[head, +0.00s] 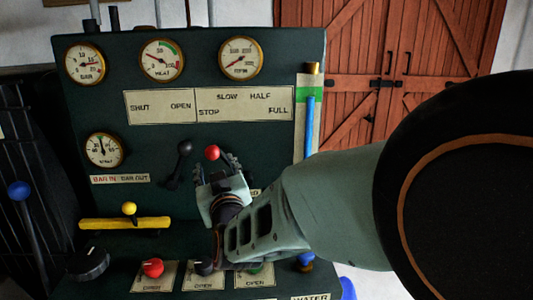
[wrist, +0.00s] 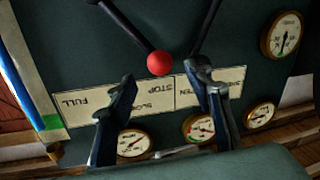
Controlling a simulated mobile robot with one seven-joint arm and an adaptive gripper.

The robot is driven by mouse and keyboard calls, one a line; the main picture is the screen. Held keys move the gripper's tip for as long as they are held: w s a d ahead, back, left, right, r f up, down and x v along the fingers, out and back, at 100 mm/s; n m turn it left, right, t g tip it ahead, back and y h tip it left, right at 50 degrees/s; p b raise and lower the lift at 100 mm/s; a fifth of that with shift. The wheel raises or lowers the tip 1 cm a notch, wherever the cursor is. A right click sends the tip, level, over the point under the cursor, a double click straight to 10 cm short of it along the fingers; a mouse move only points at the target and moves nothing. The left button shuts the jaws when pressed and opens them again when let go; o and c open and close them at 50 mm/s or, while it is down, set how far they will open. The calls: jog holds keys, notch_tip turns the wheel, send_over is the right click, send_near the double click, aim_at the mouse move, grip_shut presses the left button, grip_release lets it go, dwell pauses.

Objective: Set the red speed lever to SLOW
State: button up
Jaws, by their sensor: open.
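The red lever's round knob (head: 212,153) stands in front of the dark green panel, below the word STOP on the label plate (head: 245,105). Its rod is mostly hidden by my gripper (head: 220,182) in the head view. In the wrist view the picture is upside down; the red knob (wrist: 160,63) shows at the end of a dark rod, near the printed STOP. My gripper (wrist: 160,85) is open, its two dark fingers apart on either side of the knob in that picture. I see no contact; depth is hard to tell.
A black-knobbed lever (head: 184,148) stands close to the left of the red one; one finger overlaps it in the wrist view.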

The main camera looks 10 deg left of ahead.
aim_at(214, 157)
jog(key=x, duration=0.8)
jog(key=shift+w+f, duration=0.1)
jog(key=shift+w, duration=0.2)
grip_shut()
